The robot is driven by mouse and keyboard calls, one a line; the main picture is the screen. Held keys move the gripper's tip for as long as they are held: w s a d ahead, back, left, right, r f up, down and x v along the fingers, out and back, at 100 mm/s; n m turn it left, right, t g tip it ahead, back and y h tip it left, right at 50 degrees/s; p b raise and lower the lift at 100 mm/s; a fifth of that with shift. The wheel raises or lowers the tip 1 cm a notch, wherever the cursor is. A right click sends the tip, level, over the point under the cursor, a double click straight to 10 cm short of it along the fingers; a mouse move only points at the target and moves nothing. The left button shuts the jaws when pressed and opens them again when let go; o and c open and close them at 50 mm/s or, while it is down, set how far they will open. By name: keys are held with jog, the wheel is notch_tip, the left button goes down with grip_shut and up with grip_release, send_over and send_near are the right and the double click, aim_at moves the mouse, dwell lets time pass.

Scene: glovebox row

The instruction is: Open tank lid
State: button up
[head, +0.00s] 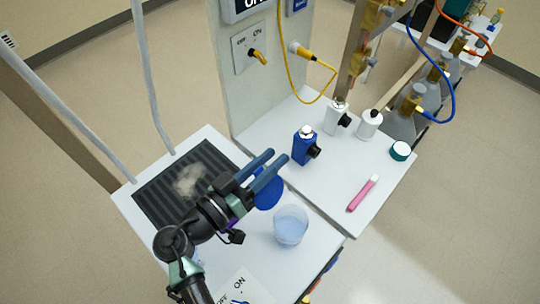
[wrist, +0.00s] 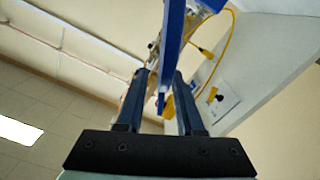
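A clear round tank (head: 290,228) with pale blue liquid stands near the front right edge of the left white table. A flat dark blue disc (head: 268,195), which looks like its lid, shows just behind the tank, partly hidden by my gripper.
A dark slatted grille (head: 150,192) lies left of my gripper. The right table holds a blue bottle (head: 304,148), white bottles (head: 338,117), a teal-capped jar (head: 400,151) and a pink stick (head: 362,193). A panel (head: 249,49) with a yellow valve stands behind.

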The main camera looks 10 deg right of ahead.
grip_shut()
dwell(1.5)
